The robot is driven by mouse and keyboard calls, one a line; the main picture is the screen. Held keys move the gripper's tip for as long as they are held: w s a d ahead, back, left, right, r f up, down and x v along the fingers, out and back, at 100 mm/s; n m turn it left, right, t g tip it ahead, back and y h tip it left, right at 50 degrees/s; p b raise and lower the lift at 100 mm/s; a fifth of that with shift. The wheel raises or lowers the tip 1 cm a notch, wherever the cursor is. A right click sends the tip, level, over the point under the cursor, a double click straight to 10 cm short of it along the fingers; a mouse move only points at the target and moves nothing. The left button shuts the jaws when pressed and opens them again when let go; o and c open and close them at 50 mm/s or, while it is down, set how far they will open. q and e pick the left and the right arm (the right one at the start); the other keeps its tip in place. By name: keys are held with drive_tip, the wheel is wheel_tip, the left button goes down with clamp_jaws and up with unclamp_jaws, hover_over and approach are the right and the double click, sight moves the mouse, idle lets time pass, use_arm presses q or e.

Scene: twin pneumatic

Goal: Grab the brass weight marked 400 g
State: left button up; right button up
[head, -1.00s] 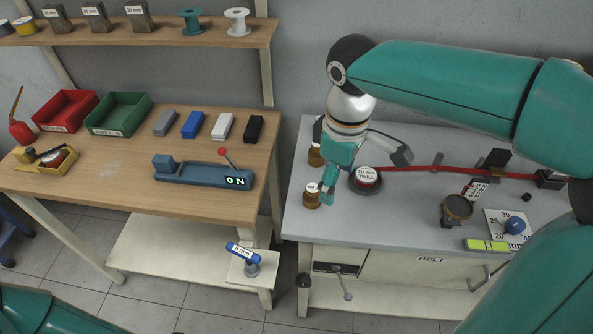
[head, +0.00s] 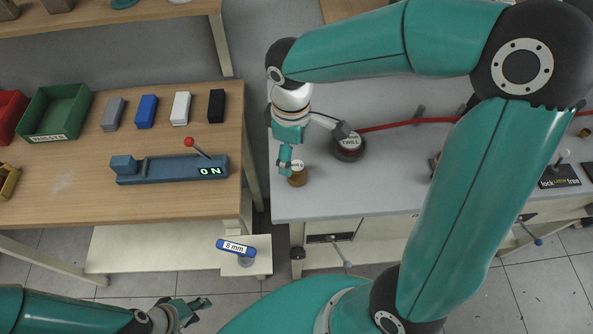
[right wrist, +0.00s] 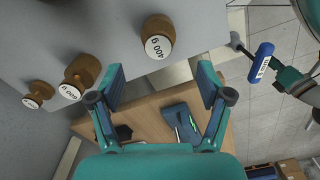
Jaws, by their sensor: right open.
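The brass weight marked 400 g (right wrist: 158,37) stands on the grey bench in the right wrist view, ahead of the fingertips and not between them. Two other brass weights stand to its left in that view: a bigger-looking one (right wrist: 84,70), whose label seems to read 600 g, and a small one (right wrist: 40,90) with an unreadable label. My right gripper (right wrist: 161,82) is open and empty. In the head view, my right gripper (head: 285,158) is close beside one brass weight (head: 299,177); its label is too small to read. My left gripper (head: 190,310) is low at the left, its jaw opening unclear.
The wooden table (head: 75,205) at left holds a blue switch unit (head: 170,170) showing ON. An 8 mm blue tool (head: 236,247) stands on a low shelf.

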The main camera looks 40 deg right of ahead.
sight(297, 165)
drive_tip(key=shift+s+d+f+p, duration=0.1)
drive_tip(key=shift+f+p, duration=0.05)
drive_tip(key=shift+f, duration=0.95)
drive_tip(key=shift+s+d+f+p, duration=0.1)
drive_tip(key=shift+s+d+f, duration=0.05)
drive_tip(key=shift+f, duration=1)
drive_tip(key=shift+s+d+f+p, duration=0.1)
drive_tip(key=shift+f+p, duration=0.05)
drive_tip(key=shift+f, duration=0.95)
drive_tip(key=shift+c, duration=0.2)
clamp_jaws()
